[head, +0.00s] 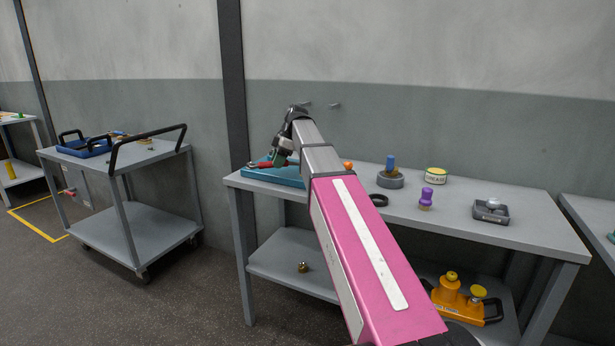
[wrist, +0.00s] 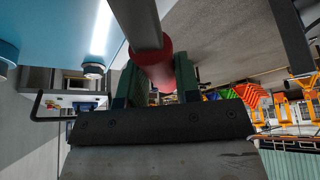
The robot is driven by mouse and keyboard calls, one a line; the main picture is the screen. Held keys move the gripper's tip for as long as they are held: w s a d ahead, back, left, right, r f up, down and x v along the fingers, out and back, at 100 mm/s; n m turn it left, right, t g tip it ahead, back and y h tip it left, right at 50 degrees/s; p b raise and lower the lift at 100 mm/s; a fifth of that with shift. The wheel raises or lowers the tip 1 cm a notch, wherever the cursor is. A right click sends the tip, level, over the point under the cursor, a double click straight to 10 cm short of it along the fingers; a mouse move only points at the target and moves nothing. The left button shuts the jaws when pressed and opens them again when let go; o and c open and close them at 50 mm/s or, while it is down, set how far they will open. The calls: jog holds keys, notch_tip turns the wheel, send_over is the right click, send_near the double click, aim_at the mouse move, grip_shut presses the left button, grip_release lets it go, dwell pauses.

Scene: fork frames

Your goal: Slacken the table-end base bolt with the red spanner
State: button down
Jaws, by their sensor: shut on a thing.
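My gripper (head: 281,157) is over the left end of the main table, above a teal-blue base (head: 290,180). In the wrist view my gripper (wrist: 157,76) is shut on the red spanner (wrist: 153,70), with its two green pads on either side of the red grip. The spanner's grey shaft (wrist: 136,22) runs away from the jaws and out of the top of the view. A bolt head (wrist: 94,70) stands at the edge of the blue base (wrist: 60,28), left of the spanner and apart from the visible shaft. The spanner's working end is out of the wrist view.
On the table (head: 465,228) are a black ring (head: 378,200), a grey disc with blue knob (head: 390,180), a tin (head: 436,175), a purple knob (head: 426,198) and a grey tray (head: 491,213). A trolley (head: 130,160) stands to the left, with floor between.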

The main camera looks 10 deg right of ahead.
jog(key=shift+r, duration=0.95)
jog(key=shift+r, duration=1.9)
